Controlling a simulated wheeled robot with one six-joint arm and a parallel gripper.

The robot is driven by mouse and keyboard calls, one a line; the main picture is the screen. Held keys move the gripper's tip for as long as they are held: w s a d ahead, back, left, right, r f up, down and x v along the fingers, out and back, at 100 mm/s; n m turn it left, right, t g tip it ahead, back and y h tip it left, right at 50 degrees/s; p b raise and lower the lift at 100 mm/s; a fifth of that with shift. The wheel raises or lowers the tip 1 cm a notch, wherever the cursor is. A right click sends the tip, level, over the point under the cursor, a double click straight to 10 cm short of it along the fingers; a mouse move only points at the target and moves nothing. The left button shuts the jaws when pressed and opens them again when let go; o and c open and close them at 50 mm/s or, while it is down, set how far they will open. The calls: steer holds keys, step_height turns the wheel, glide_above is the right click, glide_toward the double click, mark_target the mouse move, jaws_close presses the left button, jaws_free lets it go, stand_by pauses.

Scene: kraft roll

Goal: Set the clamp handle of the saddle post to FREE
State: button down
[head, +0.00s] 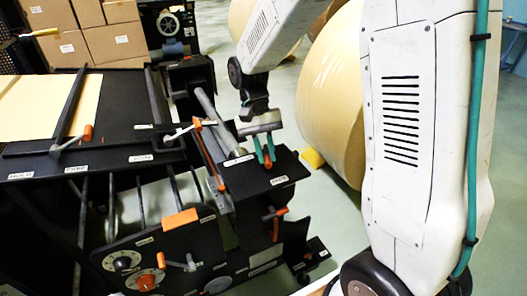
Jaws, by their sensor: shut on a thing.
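My gripper (265,152) reaches down from the top, over a black block (240,178) at the right end of the machine. Its two teal fingers are closed around a small orange grip (267,161), which I take to be the clamp handle of the saddle post. The fingers hide most of this handle, so its exact angle is hard to tell. A small white label (279,180) sits on the block just in front of the fingers; its lettering is too small to read surely.
Other orange-tipped handles stand nearby: one on the left table (87,132), one near the middle (197,125), one below the block (279,212). A large kraft roll (330,95) stands close on the right.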

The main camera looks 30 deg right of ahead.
mark_target(258, 162)
steer(key=shift+d+r+n+h, duration=0.15)
steer(key=shift+n+h, duration=0.85)
steer(key=shift+n, duration=1.2)
steer(key=shift+d+t, duration=0.1)
steer(key=shift+t, duration=0.2)
steer(key=c, duration=1.3)
jaws_free()
steer(key=shift+c, duration=0.2)
steer(key=v, duration=0.7)
steer(key=shift+r, duration=0.25)
steer(key=shift+w, duration=0.15)
